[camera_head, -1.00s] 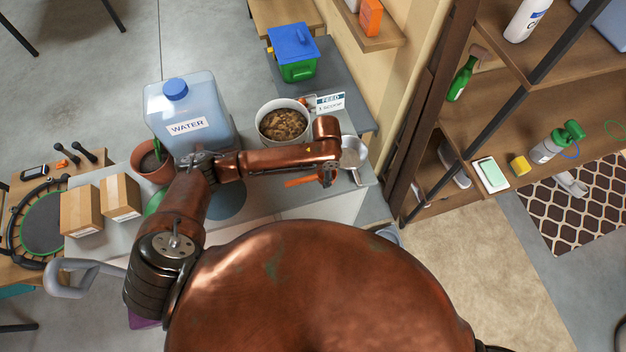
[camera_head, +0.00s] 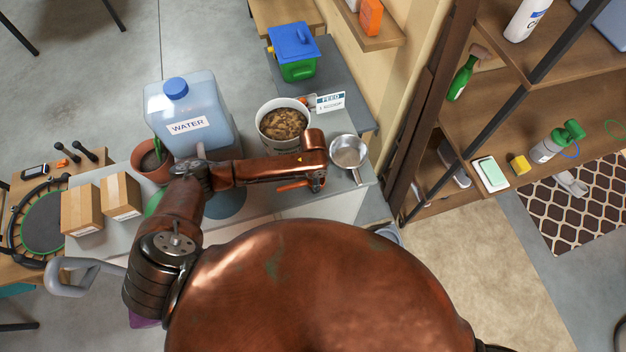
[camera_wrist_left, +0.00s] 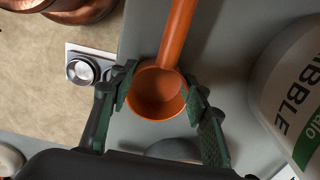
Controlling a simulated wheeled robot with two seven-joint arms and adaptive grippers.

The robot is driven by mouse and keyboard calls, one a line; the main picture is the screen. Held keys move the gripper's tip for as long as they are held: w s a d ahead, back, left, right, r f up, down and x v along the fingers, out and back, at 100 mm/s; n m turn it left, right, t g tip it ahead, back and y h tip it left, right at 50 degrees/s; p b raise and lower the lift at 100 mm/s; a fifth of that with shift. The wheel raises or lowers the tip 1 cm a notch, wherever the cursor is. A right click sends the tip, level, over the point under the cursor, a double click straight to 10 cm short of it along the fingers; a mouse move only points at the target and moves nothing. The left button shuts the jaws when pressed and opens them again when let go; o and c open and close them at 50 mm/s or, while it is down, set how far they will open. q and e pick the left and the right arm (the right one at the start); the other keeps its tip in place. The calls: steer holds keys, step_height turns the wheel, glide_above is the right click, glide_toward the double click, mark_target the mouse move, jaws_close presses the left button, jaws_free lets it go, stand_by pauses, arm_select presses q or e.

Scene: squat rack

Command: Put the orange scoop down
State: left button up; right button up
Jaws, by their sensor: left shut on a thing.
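The orange scoop (camera_wrist_left: 157,92) is between the fingers of my left gripper (camera_wrist_left: 161,96) in the left wrist view. Its round cup opens toward the camera, and its handle runs up out of the picture. The fingers press on opposite sides of the cup. In the head view, the orange handle (camera_head: 295,186) sticks out to the left below my left wrist, over the front part of the grey counter. The gripper itself is mostly hidden there under the arm. Whether the scoop touches the counter is not clear. My right gripper is not in view.
A white bucket of kibble (camera_head: 283,124) stands behind the left wrist, with a feed sign (camera_head: 331,102) beside it. A metal pan (camera_head: 348,152) is at the right on the counter (camera_head: 362,198). A water jug (camera_head: 187,105) and two boxes (camera_head: 121,196) stand to the left.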

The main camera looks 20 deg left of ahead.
arm_select(q)
steer(key=shift+f, duration=0.15)
steer(key=o, duration=1.2)
step_height(320, 180, up, 12)
steer(key=shift+r, duration=0.2)
